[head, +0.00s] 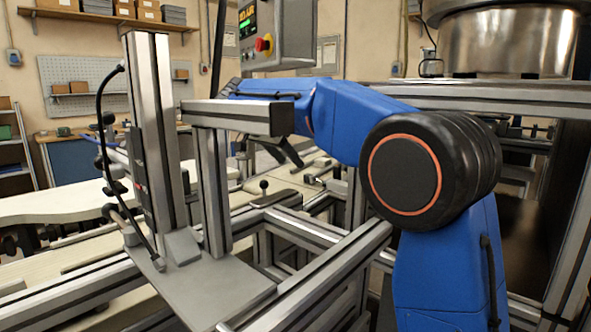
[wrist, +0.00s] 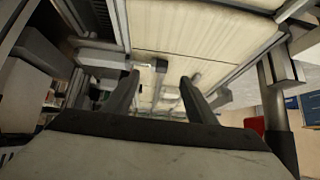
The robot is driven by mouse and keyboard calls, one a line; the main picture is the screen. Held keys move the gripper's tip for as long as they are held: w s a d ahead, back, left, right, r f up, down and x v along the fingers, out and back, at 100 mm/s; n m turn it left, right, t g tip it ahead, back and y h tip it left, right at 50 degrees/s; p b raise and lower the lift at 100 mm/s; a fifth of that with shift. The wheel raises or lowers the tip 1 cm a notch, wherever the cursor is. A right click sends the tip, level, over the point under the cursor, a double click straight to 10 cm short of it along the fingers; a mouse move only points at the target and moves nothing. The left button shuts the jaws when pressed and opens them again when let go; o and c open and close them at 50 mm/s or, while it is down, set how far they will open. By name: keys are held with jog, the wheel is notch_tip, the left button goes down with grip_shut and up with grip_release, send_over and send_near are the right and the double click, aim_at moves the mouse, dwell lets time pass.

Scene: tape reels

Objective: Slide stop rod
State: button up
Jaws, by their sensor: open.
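In the wrist view my gripper (wrist: 159,78) is open, with its two dark fingers apart and nothing held between them. In the head view the dark end of my gripper (head: 288,150) is partly hidden behind a horizontal aluminium beam. A short upright pin with a black ball knob (head: 264,185) stands below it on the machine. I cannot tell for sure which piece is the stop rod.
An aluminium post (head: 152,130) with a black cable and the horizontal beam (head: 240,117) stand close to my arm. A control box with a red button (head: 264,43) hangs above. Frame rails (head: 320,265) lie below. Pale belts (wrist: 200,60) cross the wrist view.

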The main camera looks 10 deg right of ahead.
jog(key=v, duration=0.6)
jog(key=shift+r, duration=0.15)
jog(key=shift+s+a, duration=0.1)
jog(key=shift+a, duration=0.05)
